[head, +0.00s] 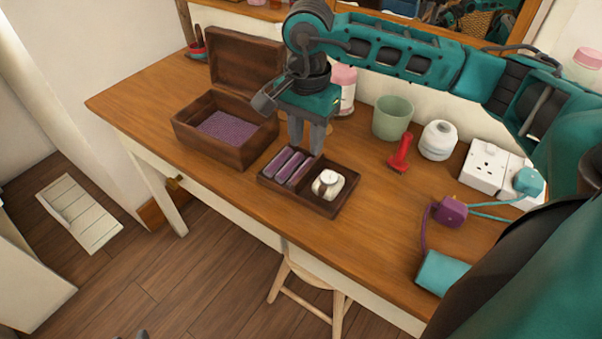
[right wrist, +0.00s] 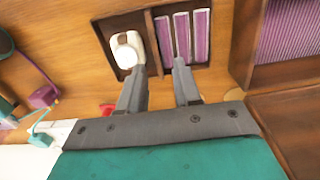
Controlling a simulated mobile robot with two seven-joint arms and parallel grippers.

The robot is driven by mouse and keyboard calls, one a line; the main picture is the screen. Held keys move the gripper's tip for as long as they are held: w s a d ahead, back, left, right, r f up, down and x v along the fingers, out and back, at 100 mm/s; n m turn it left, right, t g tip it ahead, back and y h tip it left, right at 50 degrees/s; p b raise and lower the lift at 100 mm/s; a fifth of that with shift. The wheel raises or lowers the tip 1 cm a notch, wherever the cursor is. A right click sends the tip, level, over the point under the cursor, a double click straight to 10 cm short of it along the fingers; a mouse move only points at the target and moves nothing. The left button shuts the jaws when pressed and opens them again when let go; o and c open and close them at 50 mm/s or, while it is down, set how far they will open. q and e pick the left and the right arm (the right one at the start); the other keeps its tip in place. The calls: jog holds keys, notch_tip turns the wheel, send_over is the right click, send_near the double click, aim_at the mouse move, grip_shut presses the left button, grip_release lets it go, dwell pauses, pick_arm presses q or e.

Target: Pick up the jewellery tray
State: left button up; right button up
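The jewellery tray (head: 308,200) is a dark wooden tray lying flat on the desk near its front edge. One compartment holds purple padded ring slots, and the other holds a small white item (head: 328,184). In the right wrist view, the tray (right wrist: 147,35) lies beyond my fingertips. My right gripper (head: 307,148) points down at the tray's back side, with its fingers apart and nothing visible between them. In the right wrist view, my right gripper (right wrist: 159,66) has its tips over or near the tray's near edge; I cannot tell whether they touch.
An open wooden box (head: 228,125) with purple lining stands left of the tray. A stool (head: 310,290) is below the desk (head: 220,190).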

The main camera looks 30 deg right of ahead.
aim_at(305, 162)
jog(key=shift+w+a+f, duration=0.1)
jog(key=shift+f, duration=3.2)
jog(key=shift+f+b, duration=0.15)
jog(key=shift+b, duration=0.3)
grip_shut()
